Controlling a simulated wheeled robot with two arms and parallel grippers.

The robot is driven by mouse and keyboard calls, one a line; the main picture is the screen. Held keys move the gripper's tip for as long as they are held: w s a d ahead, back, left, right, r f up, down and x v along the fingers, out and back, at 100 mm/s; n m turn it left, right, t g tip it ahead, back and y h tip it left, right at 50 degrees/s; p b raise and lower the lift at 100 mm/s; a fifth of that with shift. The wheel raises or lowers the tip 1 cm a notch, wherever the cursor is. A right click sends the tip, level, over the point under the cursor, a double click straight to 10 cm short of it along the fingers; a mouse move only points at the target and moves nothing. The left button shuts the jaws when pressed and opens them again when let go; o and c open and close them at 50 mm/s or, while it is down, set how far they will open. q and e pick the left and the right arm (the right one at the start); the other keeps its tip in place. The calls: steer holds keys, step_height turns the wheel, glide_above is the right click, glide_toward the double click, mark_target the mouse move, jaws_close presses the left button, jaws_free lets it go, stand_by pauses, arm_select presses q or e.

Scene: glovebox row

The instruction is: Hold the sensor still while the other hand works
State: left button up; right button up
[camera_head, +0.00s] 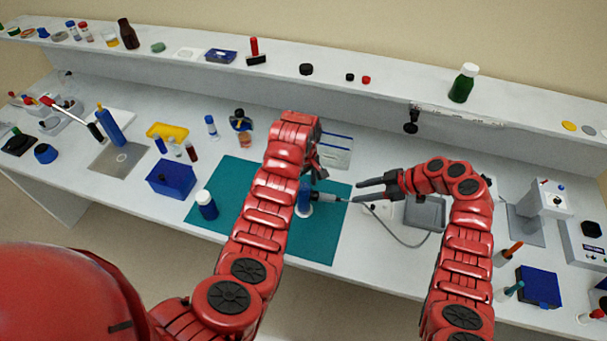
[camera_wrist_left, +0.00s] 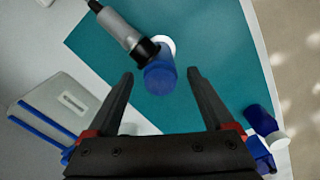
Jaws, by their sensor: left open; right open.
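The sensor (camera_head: 329,197) is a grey cylinder with a black collar and a trailing cable. It lies over the teal mat (camera_head: 250,190), and a blue cap-like part (camera_head: 305,193) is at its left end. In the left wrist view the sensor (camera_wrist_left: 118,28) meets the blue part (camera_wrist_left: 160,76), with a white round piece partly hidden behind. My left gripper (camera_wrist_left: 160,79) is open, with its fingertips either side of the blue part; contact cannot be told. In the head view its arm hides part of it. My right gripper (camera_head: 357,191) is open by the sensor's cable end.
A grey tray (camera_head: 425,213) lies behind my right arm. The cable (camera_head: 385,232) loops over the bench near it. A shelf with bottles runs along the back.

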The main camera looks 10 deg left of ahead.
mark_target(303, 199)
arm_select(q)
step_height(303, 199, down, 7)
steer(key=shift+f, duration=0.15)
stand_by(0.4)
jaws_close()
stand_by(1.1)
